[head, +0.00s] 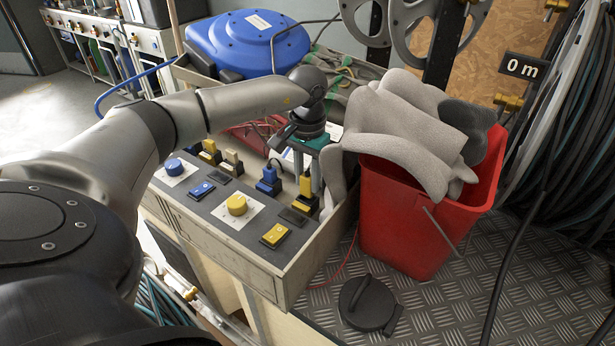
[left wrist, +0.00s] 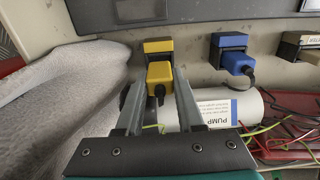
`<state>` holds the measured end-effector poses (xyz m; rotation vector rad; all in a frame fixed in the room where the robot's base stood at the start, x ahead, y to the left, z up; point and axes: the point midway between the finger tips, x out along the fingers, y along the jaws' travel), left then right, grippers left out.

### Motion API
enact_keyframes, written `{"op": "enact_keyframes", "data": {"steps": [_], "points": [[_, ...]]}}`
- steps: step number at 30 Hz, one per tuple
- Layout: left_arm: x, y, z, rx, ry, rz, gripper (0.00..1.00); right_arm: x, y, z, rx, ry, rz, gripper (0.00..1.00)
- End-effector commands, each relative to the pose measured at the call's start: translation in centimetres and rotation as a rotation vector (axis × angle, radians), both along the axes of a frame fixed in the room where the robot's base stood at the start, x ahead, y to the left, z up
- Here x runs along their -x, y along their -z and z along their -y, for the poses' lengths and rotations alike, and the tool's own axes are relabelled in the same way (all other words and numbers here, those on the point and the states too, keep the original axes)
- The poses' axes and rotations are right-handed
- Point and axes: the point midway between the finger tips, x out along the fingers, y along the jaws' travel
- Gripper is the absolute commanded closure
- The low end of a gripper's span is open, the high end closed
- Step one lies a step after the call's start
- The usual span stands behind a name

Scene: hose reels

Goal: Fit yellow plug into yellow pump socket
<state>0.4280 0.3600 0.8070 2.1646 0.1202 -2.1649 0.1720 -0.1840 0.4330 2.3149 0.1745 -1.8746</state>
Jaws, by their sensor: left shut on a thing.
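The yellow plug (head: 306,184) stands at the yellow pump socket (head: 302,204) on the panel's right side. In the left wrist view, the yellow plug (left wrist: 160,72) is lined up with the yellow socket (left wrist: 157,47) and its front end appears to meet it. I cannot tell how deep it sits. My left gripper (left wrist: 159,82) is shut on the plug, with one finger on each side; a dark cable leaves the plug's rear. In the head view, my left gripper (head: 309,178) reaches down from above the panel. My right gripper is not in view.
A blue plug (left wrist: 236,61) sits beside the yellow one. A grey cloth (left wrist: 55,95) lies close on the other side. A red bucket (head: 410,220) with grey cloths stands right of the panel box (head: 285,285). A white cylinder (left wrist: 225,107) and loose wires lie behind the plugs.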

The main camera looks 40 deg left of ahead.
Motion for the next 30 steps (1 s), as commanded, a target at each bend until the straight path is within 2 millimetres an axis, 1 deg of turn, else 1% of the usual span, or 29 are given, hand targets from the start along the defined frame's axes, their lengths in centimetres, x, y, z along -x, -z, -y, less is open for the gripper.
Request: {"op": "enact_keyframes", "data": {"steps": [11, 30], "points": [[0.0, 0.1, 0.0, 0.001, 0.0, 0.001, 1.0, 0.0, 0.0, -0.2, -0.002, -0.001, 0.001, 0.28], [0.0, 1.8, 0.0, 0.0, 0.0, 0.0, 1.0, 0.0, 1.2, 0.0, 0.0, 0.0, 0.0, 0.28]]}}
